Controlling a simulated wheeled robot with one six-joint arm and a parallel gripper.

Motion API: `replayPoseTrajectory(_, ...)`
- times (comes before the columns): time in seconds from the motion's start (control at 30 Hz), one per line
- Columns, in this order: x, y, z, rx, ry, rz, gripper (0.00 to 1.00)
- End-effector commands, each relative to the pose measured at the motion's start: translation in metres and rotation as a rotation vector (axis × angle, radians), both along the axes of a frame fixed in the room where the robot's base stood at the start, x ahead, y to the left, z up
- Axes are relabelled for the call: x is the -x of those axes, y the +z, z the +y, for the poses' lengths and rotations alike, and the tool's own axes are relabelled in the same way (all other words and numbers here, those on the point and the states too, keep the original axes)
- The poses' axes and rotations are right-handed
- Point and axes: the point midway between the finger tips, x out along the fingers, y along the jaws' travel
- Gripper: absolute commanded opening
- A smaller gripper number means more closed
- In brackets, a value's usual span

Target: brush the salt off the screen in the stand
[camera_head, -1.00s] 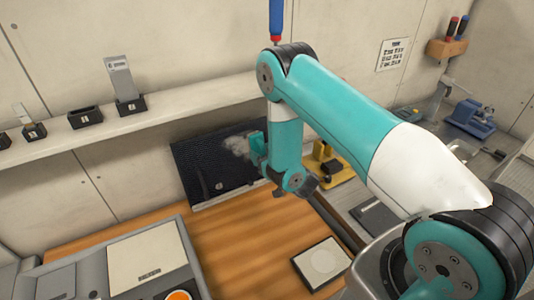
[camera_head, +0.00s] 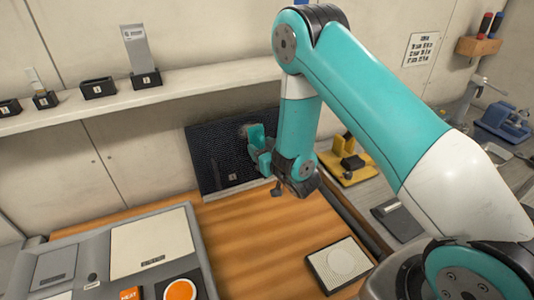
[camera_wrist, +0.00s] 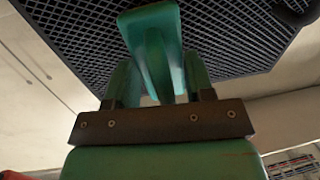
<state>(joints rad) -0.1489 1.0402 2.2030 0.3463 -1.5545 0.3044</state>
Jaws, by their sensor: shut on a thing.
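The dark mesh screen (camera_head: 215,155) stands upright against the wall at the back of the wooden bench. A small pale patch of salt (camera_head: 243,130) shows on its upper right part, beside my gripper. My gripper (camera_head: 258,150) is in front of the screen's right part. In the wrist view it is shut on a green thing (camera_wrist: 150,22), wide at the top and tapered between the fingers; it looks like a brush handle. The mesh (camera_wrist: 235,30) fills the view behind it. Bristles are not visible, and I cannot tell whether it touches the mesh.
A shelf (camera_head: 190,92) with several black holders runs above the screen. A grey console (camera_head: 150,245) stands at left, a pale square pad (camera_head: 340,262) at front right. A yellow stand (camera_head: 358,177) is behind my arm. The bench middle is clear.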

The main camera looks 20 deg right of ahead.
Motion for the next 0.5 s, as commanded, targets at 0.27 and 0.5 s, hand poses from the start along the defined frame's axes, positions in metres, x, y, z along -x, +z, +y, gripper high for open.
replayPoseTrajectory(0.27,0.000,-0.003,0.011,-0.002,0.000,-0.005,0.23)
replayPoseTrajectory(0.5,0.001,-0.001,0.015,-0.001,0.001,-0.001,0.23)
